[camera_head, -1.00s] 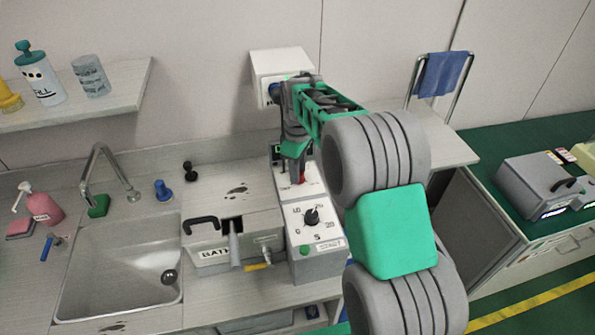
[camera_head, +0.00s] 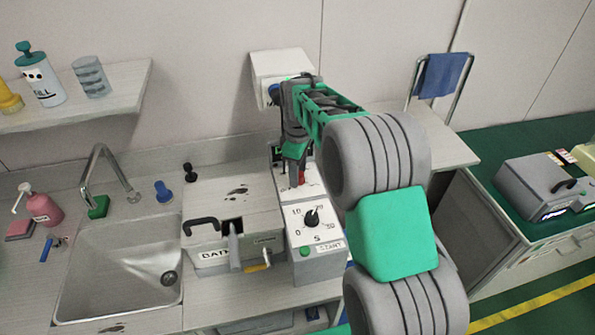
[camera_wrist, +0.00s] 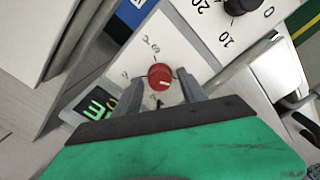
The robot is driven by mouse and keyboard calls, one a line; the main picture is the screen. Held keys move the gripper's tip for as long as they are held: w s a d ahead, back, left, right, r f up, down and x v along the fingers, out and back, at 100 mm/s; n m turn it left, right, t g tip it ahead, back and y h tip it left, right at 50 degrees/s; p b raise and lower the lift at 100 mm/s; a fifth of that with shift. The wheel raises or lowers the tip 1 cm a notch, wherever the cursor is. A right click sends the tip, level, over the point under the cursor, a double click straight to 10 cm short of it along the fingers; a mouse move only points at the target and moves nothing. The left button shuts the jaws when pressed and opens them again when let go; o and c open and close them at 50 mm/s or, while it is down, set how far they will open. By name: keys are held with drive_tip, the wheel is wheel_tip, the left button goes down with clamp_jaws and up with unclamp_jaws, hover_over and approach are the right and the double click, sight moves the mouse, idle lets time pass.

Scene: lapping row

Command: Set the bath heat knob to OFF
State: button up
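The red bath heat knob (camera_wrist: 160,77) sits on a white panel with small printed marks, in the upper middle of the wrist view. A pale line shows on its face; I cannot read which mark it points to. In the head view the knob (camera_head: 301,183) is partly hidden by my gripper (camera_head: 296,172). In the wrist view my gripper (camera_wrist: 160,82) is open, with one grey finger on each side of the knob and narrow gaps between. A dark display with green digits (camera_wrist: 97,104) is beside the knob, partly cut off by the gripper body.
A black timer knob (camera_head: 312,217) with numbers and a green START button (camera_head: 305,251) are on the nearer box. The lidded bath (camera_head: 232,215) and a sink (camera_head: 115,265) are to the left. A white wall box (camera_head: 280,65) is behind my arm.

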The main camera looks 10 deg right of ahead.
wheel_tip(320, 180, up, 8)
drive_tip(key=shift+f+b, duration=0.1)
drive_tip(key=shift+b, duration=0.6)
drive_tip(key=shift+s, duration=0.1)
drive_tip(key=s+f+m+t, duration=0.1)
drive_tip(key=s+m+t, duration=0.3)
drive_tip(key=s+m, duration=0.7)
drive_tip(key=s, duration=1.2)
drive_tip(key=shift+a+f, duration=0.1)
idle(1.3)
